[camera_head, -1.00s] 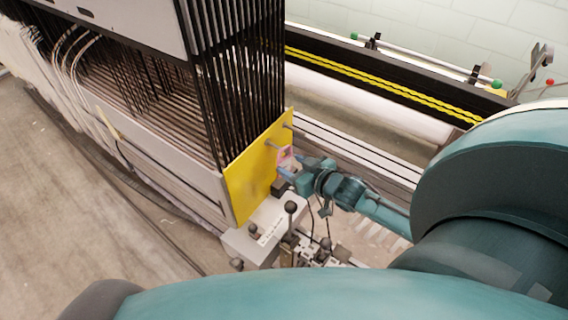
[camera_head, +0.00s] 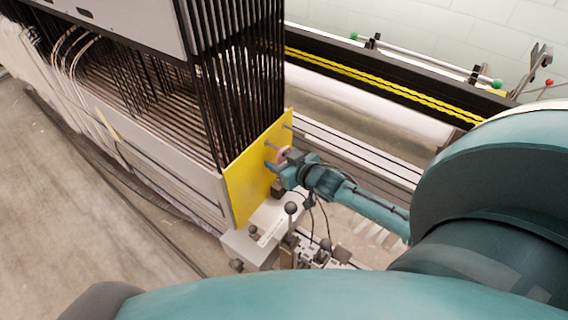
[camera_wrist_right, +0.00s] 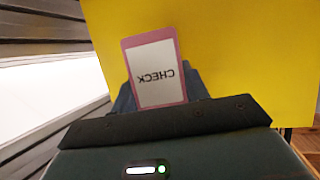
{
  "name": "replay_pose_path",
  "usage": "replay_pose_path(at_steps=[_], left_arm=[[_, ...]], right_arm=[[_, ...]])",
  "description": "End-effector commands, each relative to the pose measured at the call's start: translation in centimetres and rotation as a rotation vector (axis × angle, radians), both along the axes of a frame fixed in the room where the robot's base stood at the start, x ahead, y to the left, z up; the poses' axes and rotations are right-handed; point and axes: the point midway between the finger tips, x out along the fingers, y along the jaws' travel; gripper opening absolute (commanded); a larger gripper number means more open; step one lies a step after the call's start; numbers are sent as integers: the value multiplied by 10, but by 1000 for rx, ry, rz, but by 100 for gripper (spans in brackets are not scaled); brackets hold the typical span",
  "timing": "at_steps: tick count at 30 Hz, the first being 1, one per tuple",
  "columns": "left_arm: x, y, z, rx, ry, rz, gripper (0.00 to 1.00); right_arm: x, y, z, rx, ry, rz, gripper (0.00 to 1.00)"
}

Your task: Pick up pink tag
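My right gripper (camera_head: 276,167) is at the tag, in front of the panel. In the wrist view blue-grey finger parts show on both sides of the tag's lower half. The tag hides the gap between them, so I cannot tell whether they grip it. My left gripper is not in view.
Metal pegs (camera_head: 270,145) stick out of the yellow panel. Dense black loom bars (camera_head: 240,80) rise behind it. A grey control box with black-knobbed levers (camera_head: 290,208) stands below my right gripper. A long white roller (camera_head: 370,110) lies behind, to the right.

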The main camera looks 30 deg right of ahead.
Motion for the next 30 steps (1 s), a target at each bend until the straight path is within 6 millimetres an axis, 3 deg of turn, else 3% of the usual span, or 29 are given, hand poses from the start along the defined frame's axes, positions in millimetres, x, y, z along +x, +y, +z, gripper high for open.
replay_pose_path(at_steps=[4, 11, 17, 30], left_arm=[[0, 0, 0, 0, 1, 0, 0], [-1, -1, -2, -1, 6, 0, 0], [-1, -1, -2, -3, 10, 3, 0], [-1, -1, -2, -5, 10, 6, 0]], right_arm=[[0, 0, 0, 0, 0, 0, 20], [0, 0, 2, -1, -1, 0, 20], [-1, 0, 18, -2, -1, 1, 20], [-94, -12, 14, 1, 5, -1, 20]])
